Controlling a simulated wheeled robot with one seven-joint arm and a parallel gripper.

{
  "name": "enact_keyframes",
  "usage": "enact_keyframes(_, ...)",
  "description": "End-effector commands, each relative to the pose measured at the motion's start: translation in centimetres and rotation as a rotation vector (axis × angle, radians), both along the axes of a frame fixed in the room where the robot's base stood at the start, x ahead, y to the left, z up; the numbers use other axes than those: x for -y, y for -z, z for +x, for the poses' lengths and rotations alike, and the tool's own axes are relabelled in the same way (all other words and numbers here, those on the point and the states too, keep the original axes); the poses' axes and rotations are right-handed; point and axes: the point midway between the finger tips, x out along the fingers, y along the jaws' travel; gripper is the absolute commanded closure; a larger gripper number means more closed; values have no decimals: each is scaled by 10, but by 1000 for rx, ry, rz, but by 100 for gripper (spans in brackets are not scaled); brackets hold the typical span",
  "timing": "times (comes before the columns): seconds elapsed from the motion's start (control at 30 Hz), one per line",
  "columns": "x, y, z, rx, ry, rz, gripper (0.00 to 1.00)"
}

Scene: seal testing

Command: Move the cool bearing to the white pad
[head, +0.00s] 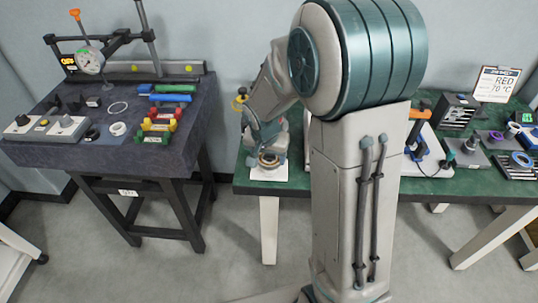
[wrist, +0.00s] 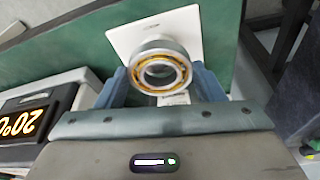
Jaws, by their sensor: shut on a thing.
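A metal ring bearing with a brass-coloured cage (wrist: 162,72) sits between the two blue fingers of my gripper (wrist: 160,82) in the wrist view. The gripper is shut on it. The white square pad (wrist: 126,38) lies behind the bearing on the green table. In the head view, the bearing (head: 268,161) is under my gripper (head: 267,150) and over the white pad (head: 268,175) near the green table's left front corner. I cannot tell whether the bearing touches the pad.
A dark table (head: 150,165) with coloured tools stands apart at left.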

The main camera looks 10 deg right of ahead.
Motion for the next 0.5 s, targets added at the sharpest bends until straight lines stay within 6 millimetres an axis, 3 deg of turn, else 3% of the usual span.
enact_keyframes(0.5,0,7,0,1,0,0,69)
